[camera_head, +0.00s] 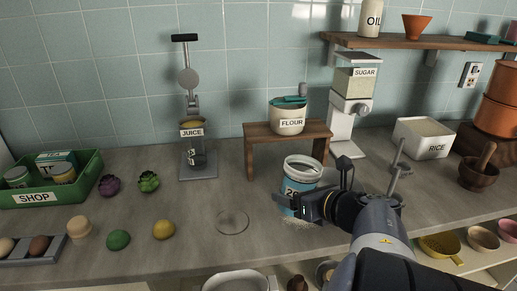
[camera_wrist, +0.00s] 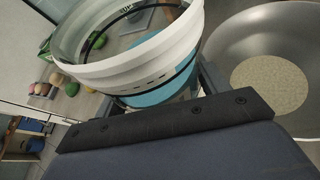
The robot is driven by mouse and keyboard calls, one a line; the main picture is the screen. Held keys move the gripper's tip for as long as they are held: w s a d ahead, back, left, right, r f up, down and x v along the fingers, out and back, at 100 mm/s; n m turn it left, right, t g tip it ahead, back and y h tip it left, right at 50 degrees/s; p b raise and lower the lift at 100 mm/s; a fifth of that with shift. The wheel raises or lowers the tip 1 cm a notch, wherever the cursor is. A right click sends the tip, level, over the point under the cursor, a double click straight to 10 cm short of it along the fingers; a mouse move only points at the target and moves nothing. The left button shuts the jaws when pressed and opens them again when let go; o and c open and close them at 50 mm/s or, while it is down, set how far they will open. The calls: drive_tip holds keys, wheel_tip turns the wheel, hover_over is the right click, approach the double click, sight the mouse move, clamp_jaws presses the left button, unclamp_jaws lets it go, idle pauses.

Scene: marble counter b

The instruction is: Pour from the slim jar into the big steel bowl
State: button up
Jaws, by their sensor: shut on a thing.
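The slim jar (camera_head: 303,171) is blue with a wide white rim and a label partly hidden by my gripper. It looks close to upright in the head view. My gripper (camera_head: 309,207) is shut on it, low on its side. In the wrist view the jar (camera_wrist: 128,50) shows its open mouth; its contents are not clear. The big steel bowl (camera_wrist: 228,42) is at the right of the wrist view, with a round patch of pale grain in it. I cannot make out the bowl clearly in the head view.
Pale grains (camera_head: 299,222) show below my gripper. A thin clear round thing (camera_head: 232,222) lies left of it. A wooden stand (camera_head: 255,135) with a flour pot (camera_head: 287,118) is behind the jar. The juicer (camera_head: 198,172), a lemon (camera_head: 164,230) and a lime (camera_head: 118,239) stand left.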

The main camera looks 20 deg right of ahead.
sight(303, 182)
drive_tip(key=shift+d+r+p, duration=0.15)
drive_tip(key=shift+r+p, duration=0.15)
drive_tip(key=shift+p, duration=0.2)
drive_tip(key=m+p, duration=0.1)
drive_tip(key=p, duration=0.1)
drive_tip(key=m+y+p, duration=0.1)
drive_tip(key=p, duration=0.1)
drive_tip(key=shift+w+d+r+g+y, duration=0.2)
drive_tip(key=shift+d+g+y, duration=0.1)
drive_tip(key=shift+d, duration=0.1)
drive_tip(key=p, duration=0.1)
drive_tip(key=r+m+p, duration=0.1)
drive_tip(key=shift+d+y+p, duration=0.25)
drive_tip(key=shift+y+p, duration=0.05)
drive_tip(key=shift+r+p, duration=0.1)
drive_tip(key=shift+p, duration=0.25)
drive_tip(key=shift+d, duration=0.1)
drive_tip(key=shift+r+m+y+p, duration=0.1)
drive_tip(key=shift+m+y+p, duration=0.2)
drive_tip(key=shift+p, duration=0.2)
drive_tip(key=shift+f+m+y+p, duration=0.3)
drive_tip(key=shift+f+m+p, duration=0.25)
drive_tip(key=shift+p, duration=0.25)
drive_tip(key=shift+f+m+y+p, duration=0.15)
drive_tip(key=shift+m+y+p, duration=1.25)
drive_tip(key=shift+p, duration=1.5)
idle(1.5)
